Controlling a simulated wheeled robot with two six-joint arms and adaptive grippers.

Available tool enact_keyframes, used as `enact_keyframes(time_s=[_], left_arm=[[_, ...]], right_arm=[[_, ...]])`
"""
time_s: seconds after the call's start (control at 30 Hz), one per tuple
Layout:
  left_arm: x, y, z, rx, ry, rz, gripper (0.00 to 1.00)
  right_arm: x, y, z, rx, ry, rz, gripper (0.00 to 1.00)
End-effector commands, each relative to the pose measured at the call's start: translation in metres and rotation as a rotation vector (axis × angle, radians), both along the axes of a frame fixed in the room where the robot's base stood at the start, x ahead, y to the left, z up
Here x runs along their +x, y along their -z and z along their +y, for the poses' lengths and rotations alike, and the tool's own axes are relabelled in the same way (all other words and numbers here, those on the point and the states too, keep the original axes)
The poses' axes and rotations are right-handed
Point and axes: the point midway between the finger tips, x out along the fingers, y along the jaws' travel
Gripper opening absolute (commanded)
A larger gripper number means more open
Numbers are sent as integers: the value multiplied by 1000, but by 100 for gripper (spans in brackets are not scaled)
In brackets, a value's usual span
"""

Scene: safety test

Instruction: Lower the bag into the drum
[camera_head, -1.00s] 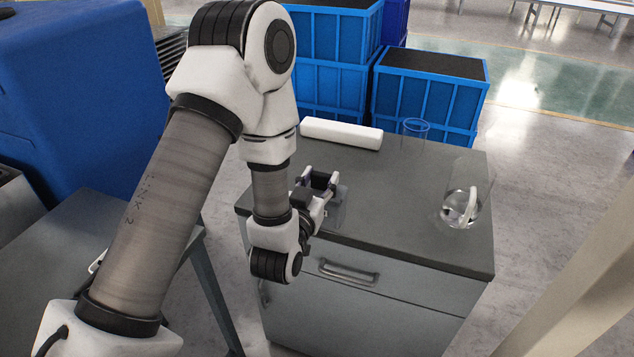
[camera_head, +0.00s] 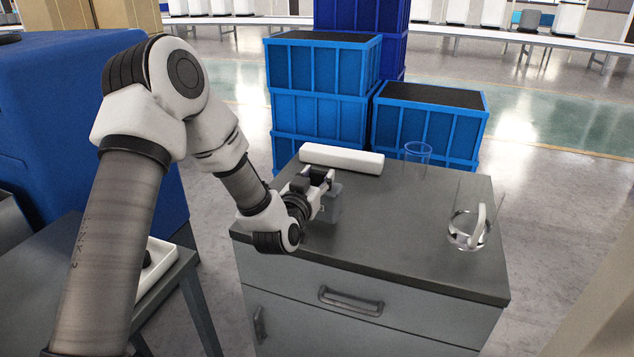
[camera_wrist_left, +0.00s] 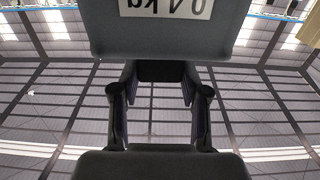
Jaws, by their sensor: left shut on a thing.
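My left gripper (camera_head: 318,181) is over the left part of the grey cabinet top, shut on a grey thing (camera_head: 331,205). In the left wrist view, a grey body (camera_wrist_left: 170,35) with an upside-down "0.4 kg" label fills the top, and both finger sides show below it. I cannot tell whether this grey thing is the bag. I see no clear drum; a large blue rounded body (camera_head: 60,120) stands at the left, its inside hidden. My right gripper is not in view.
The cabinet top (camera_head: 400,225) carries a white bar (camera_head: 341,159), a clear blue-rimmed glass (camera_head: 417,155) and a clear jug with a white handle (camera_head: 469,228). Stacked blue crates (camera_head: 322,120) stand behind. A side table (camera_head: 40,265) holds a white tray (camera_head: 156,268). The cabinet top's middle is clear.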

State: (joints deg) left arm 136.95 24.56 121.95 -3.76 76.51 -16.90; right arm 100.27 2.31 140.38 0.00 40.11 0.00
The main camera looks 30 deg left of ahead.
Motion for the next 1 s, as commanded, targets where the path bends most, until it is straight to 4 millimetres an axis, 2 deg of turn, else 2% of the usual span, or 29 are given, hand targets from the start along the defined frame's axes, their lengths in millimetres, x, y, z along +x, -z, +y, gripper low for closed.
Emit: enact_keyframes(time_s=[0.03, 0.1, 0.47, 0.5, 0.53, 0.87, 1.0], left_arm=[[0, 9, 0, 1, 0, 3, 0], [0, 14, 0, 0, -1, -1, 0], [0, 20, 0, 0, -1, -3, 0], [-1, 19, 0, -1, 0, -1, 59], [-1, 19, 0, -1, 0, -1, 70], [-2, 20, -1, -1, 0, 0, 70], [-19, 21, -5, -2, -1, 1, 70]], right_arm=[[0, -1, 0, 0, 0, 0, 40], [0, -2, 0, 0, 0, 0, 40], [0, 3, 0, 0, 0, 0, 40], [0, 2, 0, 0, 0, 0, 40], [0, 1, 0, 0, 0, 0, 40], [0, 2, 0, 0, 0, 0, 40], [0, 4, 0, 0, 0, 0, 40]])
